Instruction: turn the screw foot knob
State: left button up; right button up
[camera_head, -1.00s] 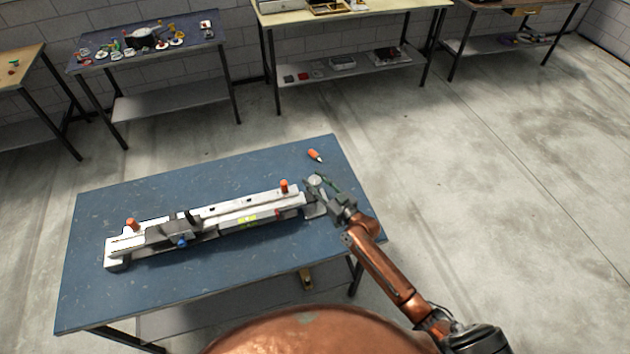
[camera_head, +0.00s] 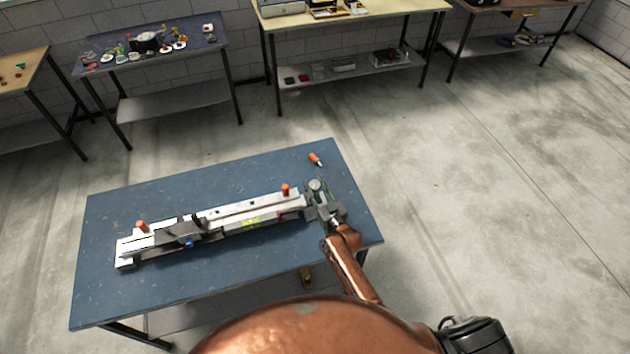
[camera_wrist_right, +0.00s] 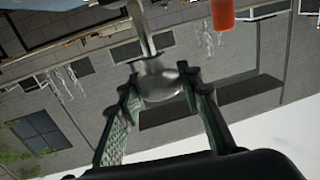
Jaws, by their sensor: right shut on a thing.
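The long silver-grey device (camera_head: 215,219) lies across the blue table, with the round grey screw foot knob (camera_head: 317,184) at its right end. My right gripper (camera_head: 318,192) is at that end and is shut on the knob. In the right wrist view the shiny metal knob (camera_wrist_right: 158,82), on a thin rod, sits between the two green-padded fingers of the gripper (camera_wrist_right: 160,88). The finger contact is partly hidden in the head view. My left gripper is not in view.
An orange-tipped tool (camera_head: 315,159) lies behind the gripper on the blue table (camera_head: 130,295). Orange knobs (camera_head: 285,189) stand up from the device. The table's right edge is close to my right arm. Other tables stand along the back wall.

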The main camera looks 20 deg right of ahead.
jog(key=shift+r+m+h+p, duration=0.15)
jog(key=shift+m+h+p, duration=0.25)
jog(key=shift+h, duration=0.2)
jog(key=o, duration=1.1)
jog(key=shift+o, duration=0.2)
jog(key=s+d, duration=0.1)
jog(key=s, duration=1.1)
